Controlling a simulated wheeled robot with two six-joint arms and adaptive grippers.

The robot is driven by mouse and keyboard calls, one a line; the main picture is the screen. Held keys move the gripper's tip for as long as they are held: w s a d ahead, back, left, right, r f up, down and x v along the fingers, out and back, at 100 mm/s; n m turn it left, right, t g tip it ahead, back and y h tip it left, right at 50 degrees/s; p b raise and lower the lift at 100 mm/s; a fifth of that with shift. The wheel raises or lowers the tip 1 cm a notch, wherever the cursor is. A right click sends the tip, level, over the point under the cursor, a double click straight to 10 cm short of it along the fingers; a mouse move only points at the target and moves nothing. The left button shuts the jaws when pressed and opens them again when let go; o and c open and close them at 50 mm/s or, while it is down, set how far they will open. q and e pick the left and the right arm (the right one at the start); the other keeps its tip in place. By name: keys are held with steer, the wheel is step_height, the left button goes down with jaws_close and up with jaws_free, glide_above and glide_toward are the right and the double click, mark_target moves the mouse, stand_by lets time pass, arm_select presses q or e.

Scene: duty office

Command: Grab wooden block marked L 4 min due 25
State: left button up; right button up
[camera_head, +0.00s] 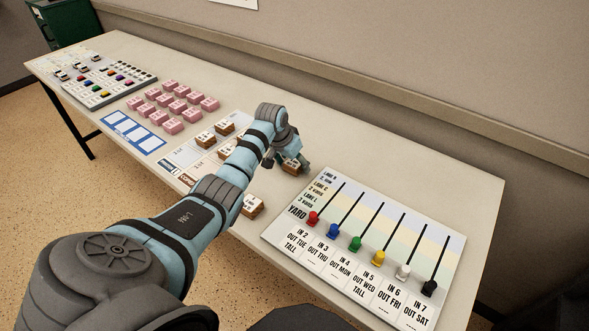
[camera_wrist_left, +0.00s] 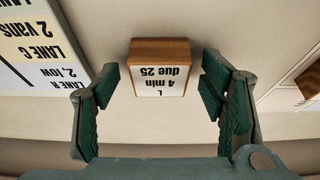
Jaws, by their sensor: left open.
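The wooden block marked "L 4 min due 25" (camera_wrist_left: 160,67) has a white top and brown wooden sides. It shows upside down in the left wrist view, on the table surface. My left gripper (camera_wrist_left: 157,88) is open, with one finger to each side of the block and a gap on both sides. In the head view the gripper (camera_head: 287,163) is at the same block (camera_head: 292,168), partly hiding it. My right gripper is out of view.
The yard board (camera_head: 452,246) with coloured pegs stands close to the right of the gripper. Other wooden blocks (camera_head: 253,205) lie on the left, partly behind my arm. Pink blocks (camera_head: 172,126) and another board (camera_head: 93,95) are farther left. The table's back (camera_head: 400,165) is clear.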

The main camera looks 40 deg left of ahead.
arm_select(q)
steer(key=c, duration=1.2)
steer(key=shift+c, duration=0.2)
steer(key=shift+r, duration=0.15)
